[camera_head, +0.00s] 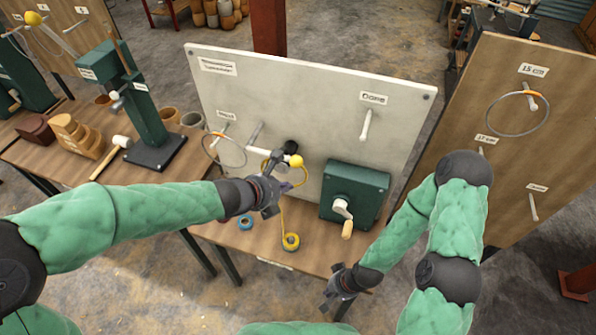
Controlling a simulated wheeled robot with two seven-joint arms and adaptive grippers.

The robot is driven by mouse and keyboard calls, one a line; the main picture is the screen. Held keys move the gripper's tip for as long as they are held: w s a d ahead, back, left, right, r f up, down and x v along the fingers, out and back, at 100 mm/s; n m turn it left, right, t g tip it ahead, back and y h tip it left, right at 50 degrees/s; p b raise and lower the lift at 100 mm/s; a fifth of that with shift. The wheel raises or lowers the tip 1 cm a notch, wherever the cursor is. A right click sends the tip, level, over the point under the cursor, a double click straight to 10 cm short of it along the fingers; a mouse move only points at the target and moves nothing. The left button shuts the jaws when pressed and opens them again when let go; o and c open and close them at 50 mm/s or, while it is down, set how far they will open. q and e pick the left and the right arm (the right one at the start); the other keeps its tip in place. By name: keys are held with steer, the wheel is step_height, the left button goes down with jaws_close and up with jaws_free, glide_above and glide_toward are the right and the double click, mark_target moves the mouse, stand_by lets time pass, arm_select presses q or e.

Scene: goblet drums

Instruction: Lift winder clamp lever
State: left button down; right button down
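A lever with a yellow ball end (296,161) sticks out from the lower middle of the white board, beside a black round part (290,147). I take it as the clamp lever. My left gripper (279,184) is just below and left of the ball, close to it; its fingers are small and overlap the lever area, so I cannot tell whether they touch it or are open. A green winder box (356,190) with a crank and wooden handle (347,229) is to the right. My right gripper (333,297) hangs low near the table's front edge, apart from everything, its fingers looking spread.
The white board (320,90) has pegs and a "Done" label; a ring (224,150) hangs at its left. A mallet (110,157) and a green stand (150,125) are left. A wooden pegboard (540,100) stands right.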

arm_select(q)
steer(key=w+d+f, duration=0.3)
steer(key=w, duration=0.3)
steer(key=shift+w+d+b, duration=0.25)
steer(key=shift+w+b, duration=0.05)
steer(key=shift+w, duration=0.1)
stand_by(0.6)
stand_by(0.4)
